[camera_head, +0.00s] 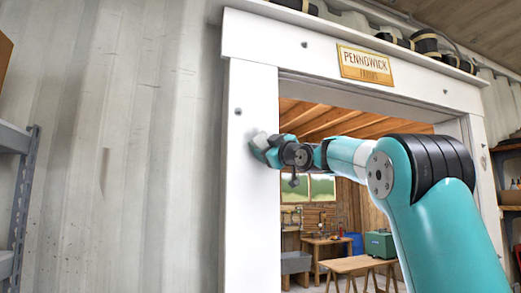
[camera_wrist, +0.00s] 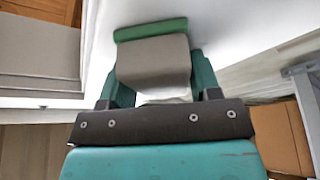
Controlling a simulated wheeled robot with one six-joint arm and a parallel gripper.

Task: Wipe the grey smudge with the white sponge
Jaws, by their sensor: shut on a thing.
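In the head view my gripper (camera_head: 264,150) is at the left post of the white door frame (camera_head: 250,210), and a small pale part of the sponge shows there. The sponge is at or very close to the post; I cannot tell whether it touches. I cannot make out the grey smudge in either view; the gripper may hide it.
The doorway opens right of the post onto a workshop with a wooden table (camera_head: 352,265) and a green box (camera_head: 379,244). A name sign (camera_head: 365,66) is on the lintel. A corrugated wall (camera_head: 120,150) and a metal shelf (camera_head: 22,190) stand left. Dark bolt heads dot the frame.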

